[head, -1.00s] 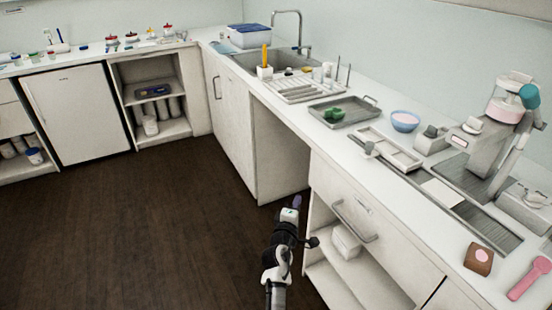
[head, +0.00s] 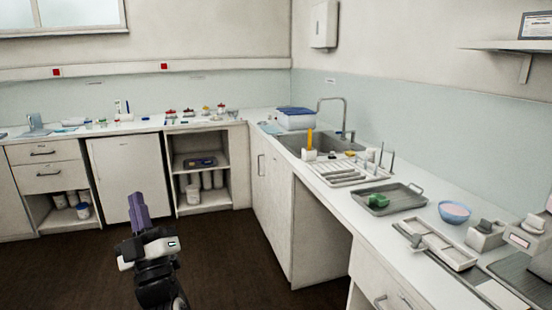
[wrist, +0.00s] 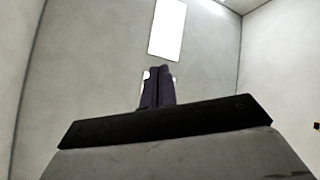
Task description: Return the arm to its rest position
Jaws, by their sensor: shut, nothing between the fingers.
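My gripper (head: 139,205) is at the lower left of the head view, raised above the dark floor and pointing up. Its two purple fingers lie together with nothing between them. In the wrist view the shut fingers (wrist: 157,88) point toward pale walls and a bright white panel. My gripper touches nothing and is well apart from the counters.
The right counter holds a sink (head: 325,147), a drying rack (head: 337,171), a grey tray (head: 388,199) with a green item, and a pink-and-blue bowl (head: 454,212). Cupboards and a white fridge door (head: 118,178) stand behind. The floor (head: 226,262) around my arm is clear.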

